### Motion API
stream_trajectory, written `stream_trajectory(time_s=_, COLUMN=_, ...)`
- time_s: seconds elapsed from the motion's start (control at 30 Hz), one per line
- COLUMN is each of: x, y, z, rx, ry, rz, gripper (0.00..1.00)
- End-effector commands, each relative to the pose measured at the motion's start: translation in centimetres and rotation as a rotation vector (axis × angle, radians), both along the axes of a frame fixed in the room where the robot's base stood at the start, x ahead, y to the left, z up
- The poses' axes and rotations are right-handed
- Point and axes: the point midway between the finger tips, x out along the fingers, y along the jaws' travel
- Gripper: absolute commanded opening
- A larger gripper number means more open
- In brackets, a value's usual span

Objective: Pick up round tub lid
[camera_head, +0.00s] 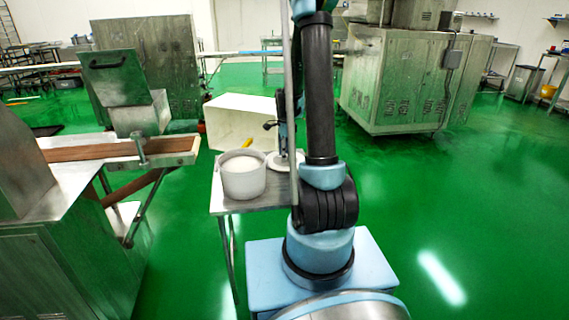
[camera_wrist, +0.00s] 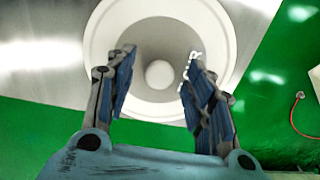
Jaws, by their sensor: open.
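In the head view the lid (camera_head: 287,163) lies on the small metal table, right of the white tub, partly hidden by my arm. My gripper (camera_wrist: 160,66) is open above the lid, its fingers on either side of the knob in the wrist view. I cannot tell how far the fingertips are above the lid. The tub (camera_head: 242,178) is open on top and holds something white.
The small metal table (camera_head: 226,205) has a white box (camera_head: 240,118) behind it. A yellow handle (camera_head: 247,142) shows behind the tub. A conveyor machine (camera_head: 75,240) stands close on the left. Green floor is free to the right.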

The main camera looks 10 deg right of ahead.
Motion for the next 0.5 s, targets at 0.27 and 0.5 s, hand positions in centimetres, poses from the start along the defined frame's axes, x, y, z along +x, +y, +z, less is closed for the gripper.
stream_trajectory(time_s=0.27, x=0.00, y=0.00, z=0.00, rx=0.000, ry=0.000, rz=0.000, gripper=0.31)
stream_trajectory(time_s=0.5, x=0.01, y=0.00, z=0.01, rx=0.000, ry=0.000, rz=0.000, gripper=0.01)
